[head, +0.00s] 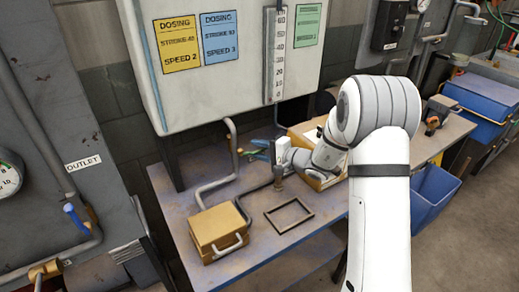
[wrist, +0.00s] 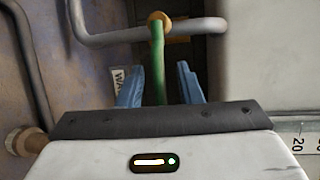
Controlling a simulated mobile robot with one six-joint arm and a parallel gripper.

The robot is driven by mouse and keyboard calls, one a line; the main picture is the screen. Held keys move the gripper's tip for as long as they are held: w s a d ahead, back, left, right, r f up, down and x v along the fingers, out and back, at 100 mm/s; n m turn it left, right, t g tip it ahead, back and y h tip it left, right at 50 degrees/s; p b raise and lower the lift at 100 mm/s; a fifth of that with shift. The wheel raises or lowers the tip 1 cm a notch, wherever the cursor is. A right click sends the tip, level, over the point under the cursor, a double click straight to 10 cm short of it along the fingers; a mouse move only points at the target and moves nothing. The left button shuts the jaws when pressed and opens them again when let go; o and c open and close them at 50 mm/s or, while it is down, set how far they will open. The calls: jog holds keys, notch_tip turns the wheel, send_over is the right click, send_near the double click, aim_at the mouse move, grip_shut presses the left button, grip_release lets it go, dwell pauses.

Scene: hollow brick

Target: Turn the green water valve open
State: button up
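The green water valve handle (wrist: 158,60) shows in the wrist view as a long lever running from a brass fitting (wrist: 159,20) on a grey pipe down between my fingers. My gripper (wrist: 161,84) has its two blue fingers apart, one on each side of the lever, with a visible gap on both sides. In the head view my gripper (head: 256,151) is beside the pipe under the white dosing tank, pointing left. The handle is hard to make out there. The lever's near end is hidden behind my gripper body in the wrist view.
A tan box (head: 217,232) and a black square frame (head: 289,215) lie on the workbench (head: 250,262). The white tank (head: 235,70) hangs over the bench. A blue-handled valve (head: 76,218) is at far left; a blue bin (head: 433,195) stands at right.

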jog(key=shift+c, duration=0.2)
grip_shut()
jog(key=shift+d, duration=0.15)
dwell(0.3)
